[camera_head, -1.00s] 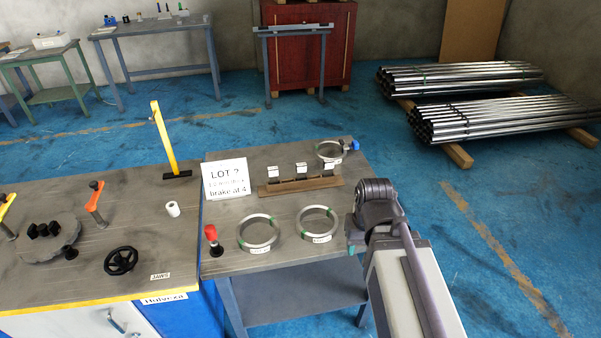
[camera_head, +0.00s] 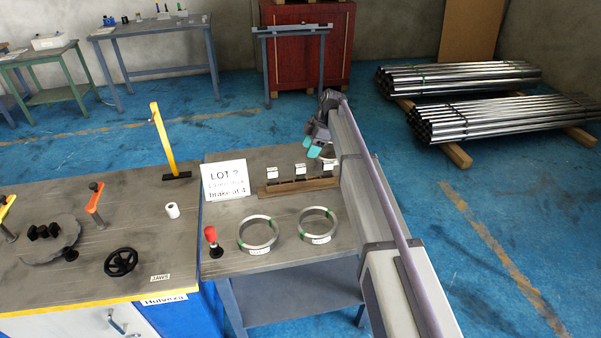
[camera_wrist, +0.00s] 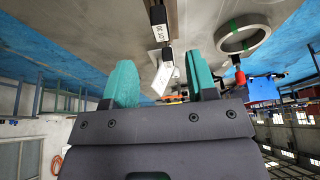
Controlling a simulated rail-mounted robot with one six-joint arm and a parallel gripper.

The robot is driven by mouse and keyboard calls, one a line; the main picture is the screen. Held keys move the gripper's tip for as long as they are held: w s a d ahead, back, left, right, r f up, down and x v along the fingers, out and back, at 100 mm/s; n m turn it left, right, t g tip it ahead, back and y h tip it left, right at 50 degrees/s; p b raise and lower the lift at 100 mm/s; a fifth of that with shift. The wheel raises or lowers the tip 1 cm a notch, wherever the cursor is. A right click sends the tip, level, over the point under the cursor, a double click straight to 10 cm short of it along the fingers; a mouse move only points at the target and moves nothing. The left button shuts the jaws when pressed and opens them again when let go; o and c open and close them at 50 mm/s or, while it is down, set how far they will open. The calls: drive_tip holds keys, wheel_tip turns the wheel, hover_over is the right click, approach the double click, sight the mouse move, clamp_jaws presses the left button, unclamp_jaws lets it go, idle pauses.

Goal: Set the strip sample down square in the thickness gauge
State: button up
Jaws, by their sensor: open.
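My gripper (camera_head: 318,148) is open, with teal fingers, above the back right of the middle bench in the head view. In the wrist view the open fingers (camera_wrist: 161,76) have nothing clearly held between them. White tags (camera_head: 300,169) stand in a row on a low brown rack (camera_head: 283,189), just left of and nearer than my gripper. Tags (camera_wrist: 157,14) also show in the wrist view. I cannot tell which piece is the strip sample. The thickness gauge cannot be made out. My arm and gripper hide the bench's back right corner.
Two grey rings with green bands, left (camera_head: 258,246) and right (camera_head: 332,235), lie on the bench (camera_head: 290,261). A red-topped post (camera_head: 211,235) and the lot sign (camera_head: 225,180) stand at its left. Tube bundles (camera_head: 460,77) lie on the floor.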

sight(301, 165)
drive_tip(key=b+x, duration=0.4)
drive_tip(key=x, duration=0.1)
drive_tip(key=shift+d+f, duration=0.1)
drive_tip(key=shift+f, duration=0.2)
drive_tip(key=b+x, duration=0.5)
drive_tip(key=shift+f, duration=0.1)
drive_tip(key=shift+r, duration=0.25)
clamp_jaws()
